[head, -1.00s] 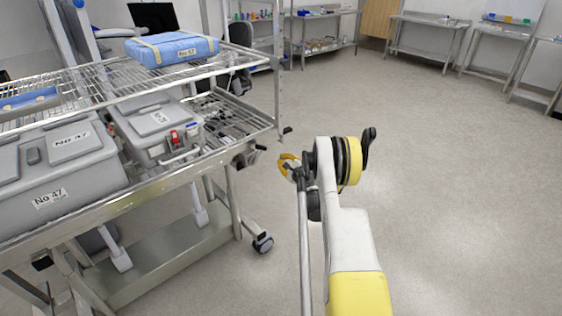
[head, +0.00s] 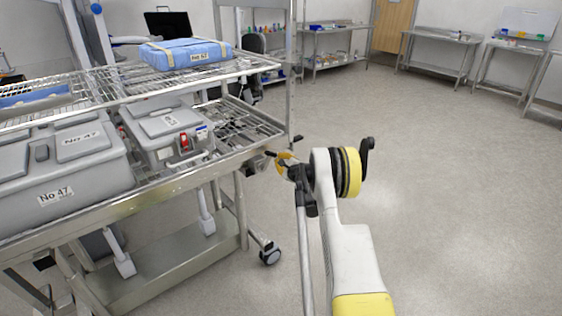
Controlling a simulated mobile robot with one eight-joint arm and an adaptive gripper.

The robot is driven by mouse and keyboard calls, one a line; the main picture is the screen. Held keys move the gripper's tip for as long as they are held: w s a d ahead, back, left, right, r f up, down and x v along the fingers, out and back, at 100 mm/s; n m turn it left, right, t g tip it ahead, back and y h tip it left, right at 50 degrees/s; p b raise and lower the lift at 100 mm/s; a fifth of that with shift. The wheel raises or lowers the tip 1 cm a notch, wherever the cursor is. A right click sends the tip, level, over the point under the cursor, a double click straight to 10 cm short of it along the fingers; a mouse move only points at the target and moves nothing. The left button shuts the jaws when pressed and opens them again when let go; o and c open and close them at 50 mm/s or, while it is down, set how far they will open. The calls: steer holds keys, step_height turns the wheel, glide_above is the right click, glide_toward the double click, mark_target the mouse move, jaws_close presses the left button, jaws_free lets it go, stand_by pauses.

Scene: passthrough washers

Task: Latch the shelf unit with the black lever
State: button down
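The metal wire shelf unit (head: 205,167) stands on casters at the left of the head view. A small black lever (head: 270,153) sticks out from its right end, just below the lower shelf's corner. My gripper (head: 280,161), with yellow and dark parts, is at this corner, right beside the lever. I cannot tell whether they touch. My arm partly hides the gripper, and its fingers are too small to tell whether they are open or shut.
Grey cases (head: 62,160) and a smaller grey case with a red latch (head: 167,135) sit on the lower shelf. A blue wrapped pack (head: 180,52) lies on the upper shelf. Steel tables (head: 440,52) line the back wall. The floor to the right is clear.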

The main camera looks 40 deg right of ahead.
mark_target(271, 152)
steer(key=shift+a+r, duration=0.2)
steer(key=shift+r, duration=0.4)
stand_by(0.3)
steer(key=a+r, duration=0.2)
steer(key=r, duration=0.1)
steer(key=shift+a+p, duration=0.15)
steer(key=shift+p, duration=0.25)
steer(key=shift+a+r, duration=0.3)
steer(key=shift+a, duration=0.25)
steer(key=shift+a+r, duration=0.25)
steer(key=shift+a, duration=0.25)
steer(key=shift+a+r, duration=0.25)
steer(key=shift+a, duration=0.95)
